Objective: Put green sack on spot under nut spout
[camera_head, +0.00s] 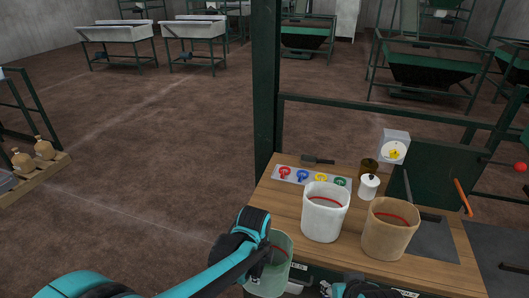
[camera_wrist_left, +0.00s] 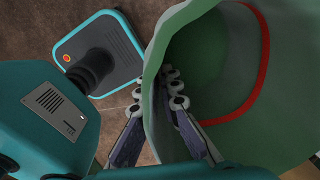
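The green sack (camera_head: 272,278) is at the bottom middle of the head view, at the left front edge of the wooden table. Its open mouth with a red band inside fills much of the left wrist view (camera_wrist_left: 215,50). My left gripper (camera_head: 268,256) is at the sack's rim, with the sack wall between its fingers (camera_wrist_left: 174,90); it looks shut on the wall. My right gripper (camera_head: 350,289) shows only partly at the bottom edge, and its fingers are unclear. I cannot make out a nut spout or a marked spot.
A white sack (camera_head: 323,225) and a tan sack (camera_head: 388,240) stand on the wooden table (camera_head: 275,200). Coloured knobs on a panel (camera_head: 313,180), a white jar (camera_head: 368,188), a dial box (camera_head: 394,148) and an orange handle (camera_head: 462,197) lie beyond. A green post (camera_head: 265,90) rises behind.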

